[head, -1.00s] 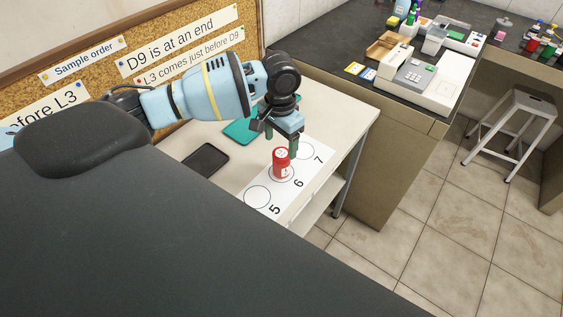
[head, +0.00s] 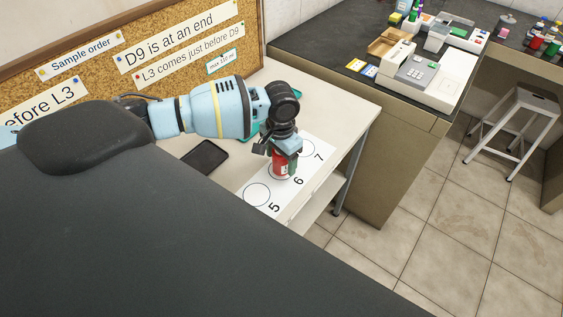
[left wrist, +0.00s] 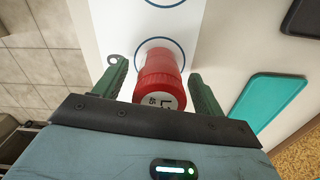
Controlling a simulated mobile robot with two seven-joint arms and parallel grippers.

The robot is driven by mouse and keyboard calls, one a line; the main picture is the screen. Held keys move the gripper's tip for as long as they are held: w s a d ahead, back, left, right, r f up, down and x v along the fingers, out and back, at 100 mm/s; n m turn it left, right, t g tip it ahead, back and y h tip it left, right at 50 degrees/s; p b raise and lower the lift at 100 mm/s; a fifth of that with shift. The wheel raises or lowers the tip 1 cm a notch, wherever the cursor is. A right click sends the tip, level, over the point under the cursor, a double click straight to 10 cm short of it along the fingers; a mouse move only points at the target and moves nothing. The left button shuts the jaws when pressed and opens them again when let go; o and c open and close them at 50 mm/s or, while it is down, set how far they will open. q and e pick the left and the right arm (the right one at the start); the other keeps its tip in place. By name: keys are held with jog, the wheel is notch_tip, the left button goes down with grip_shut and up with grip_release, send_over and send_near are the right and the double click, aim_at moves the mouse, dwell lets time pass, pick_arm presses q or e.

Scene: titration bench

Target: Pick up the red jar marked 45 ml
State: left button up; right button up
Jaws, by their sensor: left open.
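The red jar (head: 280,163) stands upright on the circle by number 6 on the white numbered strip (head: 262,214). In the left wrist view the red jar (left wrist: 160,77) shows a white label on its lid that starts with "L"; smaller print below it is hard to read. My left gripper (head: 284,170) is over the jar, with its green fingers down on either side. In the left wrist view the left gripper (left wrist: 158,82) is open, the jar between its fingers, with a gap seen on each side. My right gripper is not in view.
A dark flat phone-like slab (head: 204,157) lies left of the strip. A teal flat object (left wrist: 268,100) lies beside the strip, partly behind my arm in the head view. A corkboard (head: 150,60) stands behind. A dark counter (head: 330,62) with instruments is at the right.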

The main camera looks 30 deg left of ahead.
pick_arm(q)
jog(key=c, duration=1.1)
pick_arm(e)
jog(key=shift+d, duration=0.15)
pick_arm(q)
jog(key=shift+r, duration=0.1)
